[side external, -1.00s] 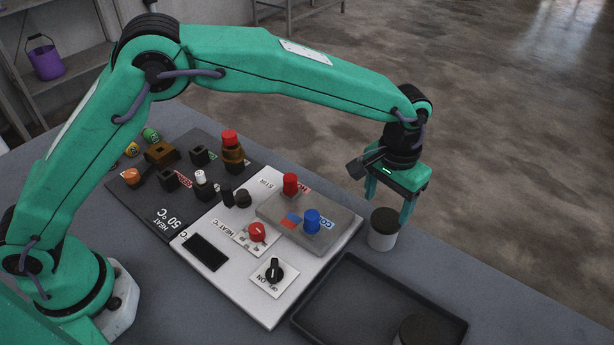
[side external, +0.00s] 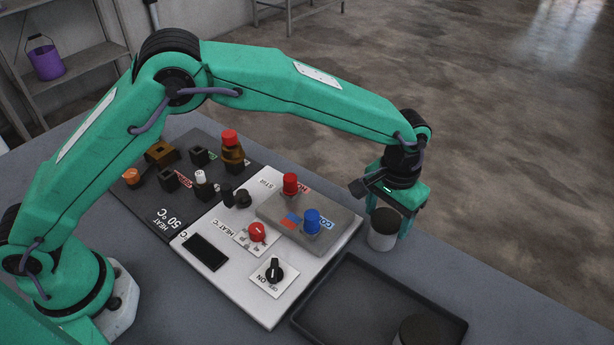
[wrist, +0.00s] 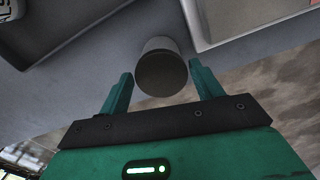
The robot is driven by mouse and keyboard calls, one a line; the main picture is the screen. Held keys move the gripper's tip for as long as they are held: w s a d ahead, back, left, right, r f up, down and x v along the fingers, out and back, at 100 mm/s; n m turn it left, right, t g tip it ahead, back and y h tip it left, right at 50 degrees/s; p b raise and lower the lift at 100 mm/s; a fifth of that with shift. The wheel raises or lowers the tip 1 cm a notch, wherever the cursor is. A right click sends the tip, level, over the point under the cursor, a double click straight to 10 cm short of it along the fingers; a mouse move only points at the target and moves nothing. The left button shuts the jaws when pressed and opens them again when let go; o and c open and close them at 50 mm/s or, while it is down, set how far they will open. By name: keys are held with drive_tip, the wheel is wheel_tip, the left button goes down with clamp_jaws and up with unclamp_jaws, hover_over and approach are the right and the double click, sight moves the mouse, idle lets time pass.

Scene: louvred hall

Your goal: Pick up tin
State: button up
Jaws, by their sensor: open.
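The tin (side external: 382,237) is a small white can with a dark lid, upright on the grey table near its far edge. It also shows in the wrist view (wrist: 161,68), seen from above its dark lid. My gripper (side external: 388,222) is open and low around the tin, pointing down. In the wrist view its two green fingers (wrist: 160,85) stand on either side of the lid, with a gap on both sides. A second dark-lidded can (side external: 416,330) is in the black tray at the front right, partly cut off by the frame.
The black tray (side external: 330,285) lies close in front of the tin. A white control panel (side external: 215,270) with red and blue knobs is to its left. The table edge is just behind the tin.

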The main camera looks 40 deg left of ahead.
sight(387, 219)
drive_tip(key=shift+w+f, duration=0.1)
drive_tip(key=shift+f, duration=2.2)
drive_tip(key=shift+c, duration=0.5)
drive_tip(key=c, duration=0.7)
drive_tip(key=shift+c, duration=0.2)
drive_tip(key=shift+r, duration=0.1)
drive_tip(key=shift+r, duration=0.4)
wheel_tip(387, 219, up, 3)
drive_tip(key=shift+r, duration=0.15)
drive_tip(key=s+d+r, duration=0.4)
drive_tip(key=s+r, duration=0.2)
drive_tip(key=s, duration=0.4)
drive_tip(key=shift+s+d+r, duration=0.3)
drive_tip(key=shift+s+r, duration=0.1)
